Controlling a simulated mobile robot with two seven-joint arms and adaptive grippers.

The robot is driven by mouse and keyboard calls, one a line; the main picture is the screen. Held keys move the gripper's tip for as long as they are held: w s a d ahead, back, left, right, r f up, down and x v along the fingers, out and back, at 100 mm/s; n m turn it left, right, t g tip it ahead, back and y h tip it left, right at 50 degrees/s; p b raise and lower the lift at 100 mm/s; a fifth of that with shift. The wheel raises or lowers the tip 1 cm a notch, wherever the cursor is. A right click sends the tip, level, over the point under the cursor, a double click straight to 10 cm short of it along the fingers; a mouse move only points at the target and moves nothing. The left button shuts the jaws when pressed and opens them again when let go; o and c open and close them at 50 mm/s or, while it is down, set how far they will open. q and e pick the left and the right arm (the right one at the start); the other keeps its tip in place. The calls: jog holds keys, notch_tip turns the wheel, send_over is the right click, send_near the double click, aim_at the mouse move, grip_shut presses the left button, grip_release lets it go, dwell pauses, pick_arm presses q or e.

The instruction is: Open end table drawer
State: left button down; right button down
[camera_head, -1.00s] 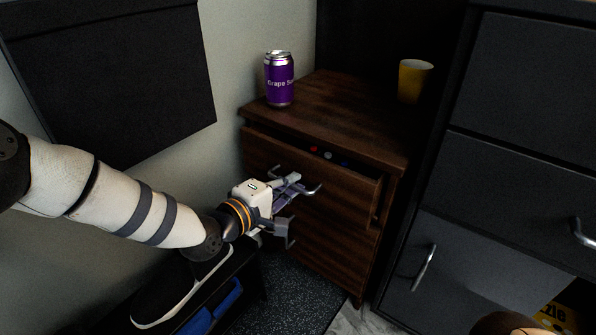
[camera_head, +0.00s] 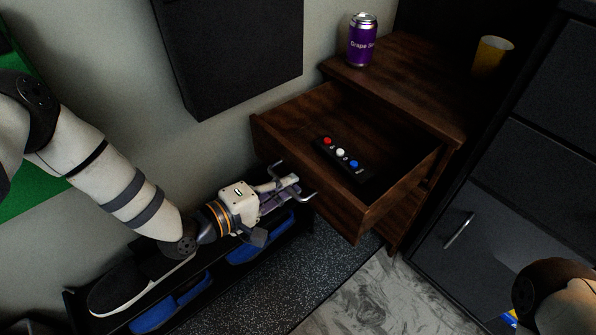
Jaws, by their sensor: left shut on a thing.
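The dark wooden end table (camera_head: 405,85) stands against the wall, and its top drawer (camera_head: 338,210) is pulled well out. A black remote-like strip (camera_head: 343,160) with red, white and blue buttons lies inside the drawer. My left gripper (camera_head: 289,186) is at the drawer front, shut on the metal drawer handle (camera_head: 305,196). The gripper partly hides the handle. A piece of my right arm shows at the lower right, but its gripper is out of view.
A purple grape soda can (camera_head: 362,42) and a yellow cup (camera_head: 492,55) stand on the end table. A dark cabinet (camera_head: 480,205) is close on the right. A low rack (camera_head: 185,300) with shoes lies below my left arm. Grey floor (camera_head: 350,295) is clear in front.

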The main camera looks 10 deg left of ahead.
pick_arm(q)
jog(key=shift+s+a, duration=0.25)
jog(key=shift+s, duration=0.05)
jog(key=c, duration=1.7)
grip_release()
jog(key=v, duration=0.8)
